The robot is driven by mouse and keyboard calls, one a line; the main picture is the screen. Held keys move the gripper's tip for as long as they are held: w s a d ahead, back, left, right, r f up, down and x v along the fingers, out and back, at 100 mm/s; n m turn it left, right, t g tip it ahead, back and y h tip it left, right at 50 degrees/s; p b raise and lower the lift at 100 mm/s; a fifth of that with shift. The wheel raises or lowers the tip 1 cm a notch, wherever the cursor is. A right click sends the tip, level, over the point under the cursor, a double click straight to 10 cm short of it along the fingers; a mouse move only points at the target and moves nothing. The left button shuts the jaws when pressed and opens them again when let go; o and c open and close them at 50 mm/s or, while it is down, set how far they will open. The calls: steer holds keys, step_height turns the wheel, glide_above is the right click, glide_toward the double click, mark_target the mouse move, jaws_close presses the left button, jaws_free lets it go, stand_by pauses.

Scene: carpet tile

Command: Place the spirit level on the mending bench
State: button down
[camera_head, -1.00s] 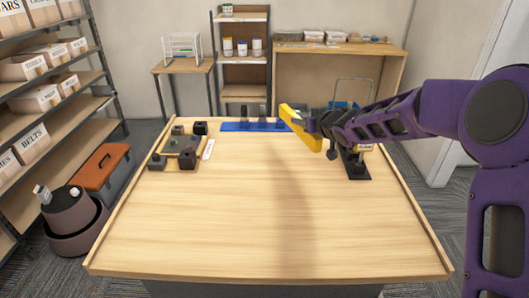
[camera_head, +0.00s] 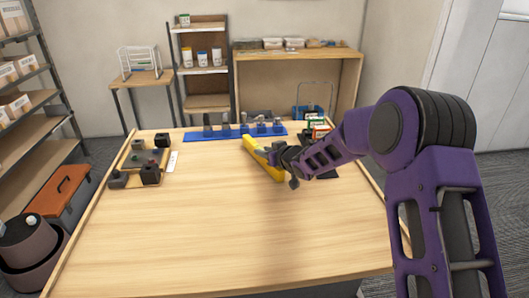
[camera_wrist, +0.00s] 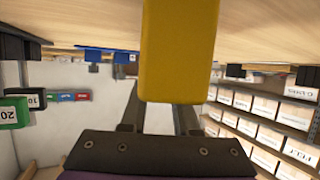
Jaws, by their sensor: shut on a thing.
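The spirit level is a long yellow bar (camera_head: 259,157), held slantwise over the back middle part of the bench. My gripper (camera_head: 278,155) is shut on it. In the wrist view the level (camera_wrist: 180,50) fills the upper middle, between my fingers and the bench surface. The mending bench (camera_head: 220,220) is a wide, light wooden table with a raised rim; its surface also shows at the top of the wrist view (camera_wrist: 75,18). The level is low over the bench top; I cannot tell whether it touches.
A blue strip with dark upright pieces (camera_head: 208,135) lies along the back edge. A wooden tray with dark blocks (camera_head: 133,172) is at the back left, with a white label beside it. A dark stand (camera_head: 320,160) is at the back right. The bench's middle and front are clear.

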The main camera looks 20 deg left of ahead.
steer(key=c, duration=0.7)
jaws_free()
steer(key=shift+o, duration=0.2)
